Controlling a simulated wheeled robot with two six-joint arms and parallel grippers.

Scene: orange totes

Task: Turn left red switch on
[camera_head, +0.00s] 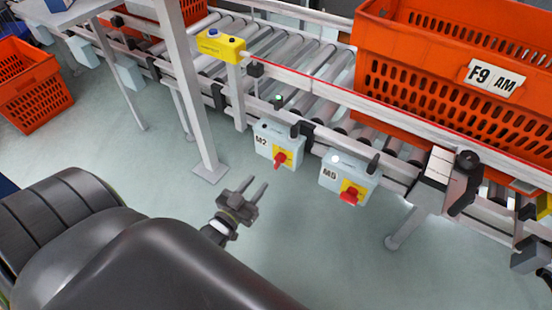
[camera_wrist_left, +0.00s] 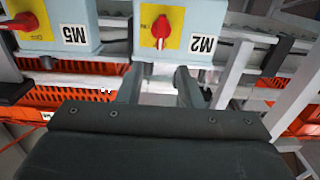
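The left red switch (camera_head: 280,159) is a red knob on a yellow plate, on the light-blue box labelled M2 (camera_head: 268,138) fixed to the conveyor's side. In the left wrist view, this red knob (camera_wrist_left: 161,28) stands upright in the picture, above the gripper's fingers. A second red switch (camera_head: 350,196) is on the M5 box (camera_head: 333,177) to the right. My left gripper (camera_head: 257,187) is open and empty, apart from the M2 box and below it in the head view. Its fingers (camera_wrist_left: 160,88) also show apart in the wrist view. My right gripper is not in view.
The roller conveyor (camera_head: 262,59) runs behind the boxes and carries a large orange tote (camera_head: 405,68) labelled F9 AM. A grey upright post (camera_head: 188,90) stands left of the M2 box. A yellow button box (camera_head: 220,46) sits above it. Floor below the switches is clear.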

